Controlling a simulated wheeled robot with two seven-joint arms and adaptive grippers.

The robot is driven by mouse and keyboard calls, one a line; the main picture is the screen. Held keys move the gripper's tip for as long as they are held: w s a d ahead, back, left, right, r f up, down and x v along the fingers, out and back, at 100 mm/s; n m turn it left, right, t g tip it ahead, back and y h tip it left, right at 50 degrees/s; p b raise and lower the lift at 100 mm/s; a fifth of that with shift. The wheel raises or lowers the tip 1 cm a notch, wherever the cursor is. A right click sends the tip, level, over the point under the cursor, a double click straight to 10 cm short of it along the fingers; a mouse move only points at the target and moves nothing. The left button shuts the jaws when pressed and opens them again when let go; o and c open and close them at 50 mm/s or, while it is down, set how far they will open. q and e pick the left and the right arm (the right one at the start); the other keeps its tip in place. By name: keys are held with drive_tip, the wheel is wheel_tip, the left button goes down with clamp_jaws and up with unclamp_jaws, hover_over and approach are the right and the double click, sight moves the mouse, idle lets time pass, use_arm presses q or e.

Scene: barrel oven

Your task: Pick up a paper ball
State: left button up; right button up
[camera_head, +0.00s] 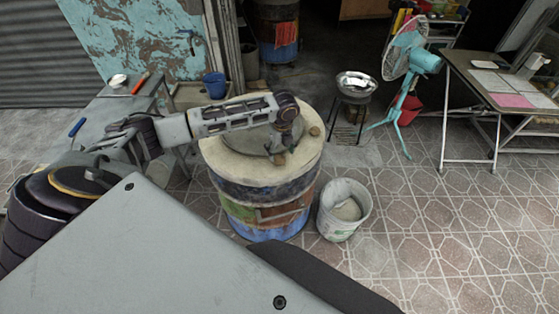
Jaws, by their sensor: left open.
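My left arm reaches in from the left across the top of the barrel oven (225,165). My left gripper (281,147) is at its far end, pointing down over the oven's round lid. It is open, though its fingers are small and hard to make out. A small tan lump (315,131) lies on the oven's pale top, just right of my gripper; I cannot tell whether it is paper. I cannot make out a paper ball for certain. My arm hides part of the lid. My right gripper is not in view.
A white bucket (329,222) stands on the tiled floor right of the oven. A metal bowl (356,83) sits on a dark stand behind it. A turquoise fan (424,61) and a table (500,92) stand at right. A side table (97,119) is at left.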

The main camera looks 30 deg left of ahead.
sight(279, 157)
use_arm(q)
drive_tip(key=shift+a+f+p, duration=0.1)
drive_tip(key=shift+f+p, duration=0.25)
drive_tip(key=shift+f, duration=2.05)
drive_tip(key=shift+c, duration=0.3)
drive_tip(key=c, duration=0.6)
